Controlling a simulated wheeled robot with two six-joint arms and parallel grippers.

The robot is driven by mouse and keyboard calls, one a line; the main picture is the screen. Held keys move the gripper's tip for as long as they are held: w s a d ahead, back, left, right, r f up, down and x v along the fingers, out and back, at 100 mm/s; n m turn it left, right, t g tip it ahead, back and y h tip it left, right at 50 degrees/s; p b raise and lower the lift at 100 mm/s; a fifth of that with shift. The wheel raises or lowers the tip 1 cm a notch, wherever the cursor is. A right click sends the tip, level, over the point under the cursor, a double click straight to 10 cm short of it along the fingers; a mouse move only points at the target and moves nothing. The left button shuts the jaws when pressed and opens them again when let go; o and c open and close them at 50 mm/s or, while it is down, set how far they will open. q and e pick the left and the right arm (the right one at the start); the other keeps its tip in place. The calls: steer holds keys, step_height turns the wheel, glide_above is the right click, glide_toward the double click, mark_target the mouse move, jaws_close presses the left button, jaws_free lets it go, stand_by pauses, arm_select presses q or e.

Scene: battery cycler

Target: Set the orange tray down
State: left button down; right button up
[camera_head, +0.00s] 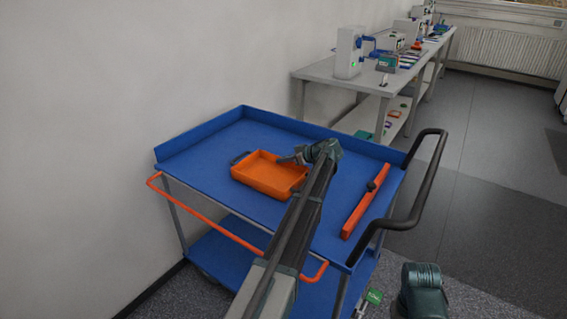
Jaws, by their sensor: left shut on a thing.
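The orange tray (268,176) is at the blue cart top (215,160), level and open side up. It looks empty. A dark handle (240,157) shows at its left end. My left gripper (291,159) is at the tray's back right side and is shut on it there; my wrist and arm hide part of that end. The tray is on the cart top or very close above it; I cannot tell if it touches. Part of my right arm shows at the lower right, but its gripper is not in view.
A long orange piece (356,212) with a dark knob lies on the cart's right part. The cart has a raised back rim, a black handle (428,180) at right and an orange rail (215,225) in front. Benches with devices (349,52) stand behind. The cart top's back is clear.

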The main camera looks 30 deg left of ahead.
arm_select(q)
steer(key=shift+f, duration=0.1)
steer(key=c, duration=1)
jaws_free()
steer(key=shift+d+r, duration=0.15)
steer(key=shift+r, duration=0.2)
steer(key=p+v, duration=0.5)
steer(key=v, duration=0.5)
steer(key=shift+d+r, duration=0.1)
steer(key=shift+d, duration=0.1)
steer(key=shift+s+d+r+p, duration=0.2)
steer(key=shift+d+p, duration=0.2)
steer(key=shift+d, duration=0.2)
steer(key=shift+f, duration=0.1)
